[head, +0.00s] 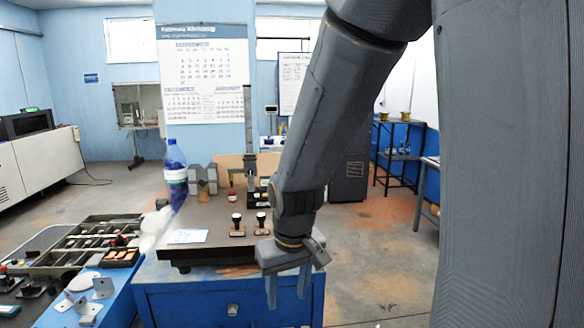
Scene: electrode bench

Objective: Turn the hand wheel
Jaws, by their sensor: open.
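I cannot clearly make out a hand wheel in the head view. My gripper (287,288) hangs at the front right corner of a dark plate (205,218) on a blue cabinet (190,304). Its fingers point down, apart, with nothing between them. On the plate stand two black-knobbed pieces, one on the left (237,226) and one on the right (261,224), both left of my gripper. A grey metal fixture (203,181) stands at the plate's back. My arm hides part of the plate's right side.
A blue bottle (175,178) stands at the plate's left, and a white paper (188,236) lies on it. An upright gauge (248,135) rises at the back. A lower blue table (112,282) with trays and brackets is at left. Open floor (375,265) lies to the right.

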